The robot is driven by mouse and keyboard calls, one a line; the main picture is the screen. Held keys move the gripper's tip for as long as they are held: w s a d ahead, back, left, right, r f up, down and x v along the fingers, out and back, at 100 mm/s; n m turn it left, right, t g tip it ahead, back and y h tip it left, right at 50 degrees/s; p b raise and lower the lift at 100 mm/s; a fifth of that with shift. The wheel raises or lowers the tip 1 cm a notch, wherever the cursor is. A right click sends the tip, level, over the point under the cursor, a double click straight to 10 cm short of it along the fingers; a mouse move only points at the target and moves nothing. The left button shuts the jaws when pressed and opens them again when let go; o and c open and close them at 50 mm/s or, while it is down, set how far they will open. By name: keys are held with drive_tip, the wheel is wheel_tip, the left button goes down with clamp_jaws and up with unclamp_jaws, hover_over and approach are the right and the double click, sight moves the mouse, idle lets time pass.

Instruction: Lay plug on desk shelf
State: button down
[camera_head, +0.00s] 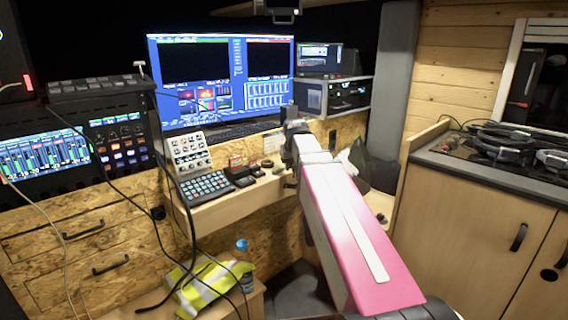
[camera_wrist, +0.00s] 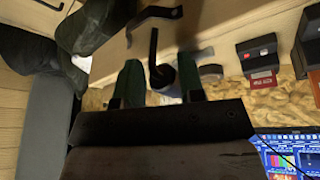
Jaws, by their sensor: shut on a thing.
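The plug (camera_wrist: 162,75) is a small dark piece with a thin black stalk, seen in the wrist view between the two dark green fingers of my gripper (camera_wrist: 158,82). My gripper is shut on it. The desk shelf (camera_head: 222,207) is a pale wooden ledge below the monitors in the head view. It also shows in the wrist view (camera_wrist: 213,24), behind the plug. I cannot tell the gap between plug and shelf. In the head view my arm reaches over the shelf's right part and hides the fingers and the plug.
A keypad (camera_head: 207,187), a white control panel (camera_head: 188,151) and small dark boxes (camera_head: 239,174) crowd the shelf's left and middle. A card reader with a red card (camera_wrist: 261,62) lies near the plug. A dark bag (camera_head: 374,168) is at the right. A large monitor (camera_head: 225,82) stands behind.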

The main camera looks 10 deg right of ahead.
drive_tip(key=w+a+r+n, duration=0.2)
drive_tip(key=w+a+r, duration=0.3)
drive_tip(key=w+r, duration=0.65)
drive_tip(key=shift+w+d+f, duration=0.5)
drive_tip(key=shift+d+f, duration=1.3)
drive_tip(key=shift+f, duration=0.15)
drive_tip(key=shift+w+d+f, duration=0.55)
drive_tip(key=shift+d+f, duration=1.2)
drive_tip(key=shift+f, duration=0.15)
drive_tip(key=shift+w+d+f, duration=0.5)
drive_tip(key=shift+d+f, duration=1.3)
drive_tip(key=shift+f, duration=0.15)
drive_tip(key=c, duration=0.7)
unclamp_jaws()
drive_tip(key=shift+f, duration=0.15)
